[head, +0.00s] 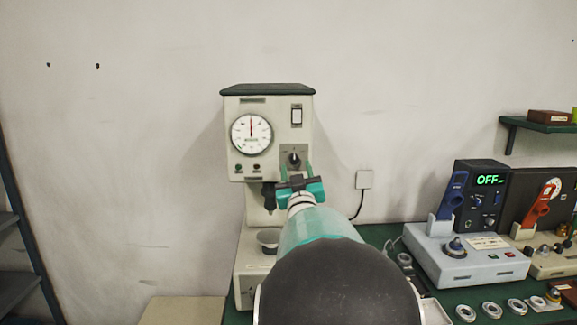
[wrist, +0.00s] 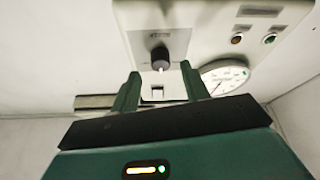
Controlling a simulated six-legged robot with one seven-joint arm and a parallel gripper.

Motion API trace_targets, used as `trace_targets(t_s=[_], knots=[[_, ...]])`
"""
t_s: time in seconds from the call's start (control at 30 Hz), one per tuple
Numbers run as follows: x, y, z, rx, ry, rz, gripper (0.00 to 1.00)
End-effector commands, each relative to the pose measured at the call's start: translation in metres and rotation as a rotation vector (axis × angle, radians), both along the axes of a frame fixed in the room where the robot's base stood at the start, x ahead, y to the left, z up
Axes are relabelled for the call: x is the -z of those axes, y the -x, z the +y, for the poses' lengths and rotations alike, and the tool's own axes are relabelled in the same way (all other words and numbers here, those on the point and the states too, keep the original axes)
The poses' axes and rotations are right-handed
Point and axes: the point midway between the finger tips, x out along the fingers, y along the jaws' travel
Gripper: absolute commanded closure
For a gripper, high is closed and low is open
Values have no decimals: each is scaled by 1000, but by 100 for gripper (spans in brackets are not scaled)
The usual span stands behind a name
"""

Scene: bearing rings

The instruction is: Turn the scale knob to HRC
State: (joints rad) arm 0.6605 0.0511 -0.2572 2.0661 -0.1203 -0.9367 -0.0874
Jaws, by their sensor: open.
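The scale knob (head: 294,160) is a small dark round knob on a grey plate on the front of the cream hardness tester (head: 240,100). In the wrist view the knob (wrist: 160,58) shows just beyond the fingertips, with a pale pointer mark. The plate's lettering is too small to read. My gripper (head: 295,172) is open, just below the knob in the head view. In the wrist view my gripper (wrist: 160,76) has its two green fingers apart, with the knob in line with the gap. I cannot see any contact with the knob.
The tester has a round dial (head: 251,134) and a rocker switch (head: 296,116). A grey console (head: 465,262) and a dark unit reading OFF (head: 482,190) stand to the right. Several metal rings (head: 491,308) lie on the green bench.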

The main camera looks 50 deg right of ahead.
Motion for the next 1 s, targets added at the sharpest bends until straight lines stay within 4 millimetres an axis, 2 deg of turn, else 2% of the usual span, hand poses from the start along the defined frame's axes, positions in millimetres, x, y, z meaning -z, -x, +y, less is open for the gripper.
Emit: trace_targets(t_s=[0.2, 0.5, 0.73, 1.0], knots=[[-8, -15, -14, -1, -1, 1, 54], [-9, -17, -16, -2, 0, 1, 54], [-9, -17, -16, -2, 0, 1, 98], [-9, -17, -16, -1, -12, -12, 98]])
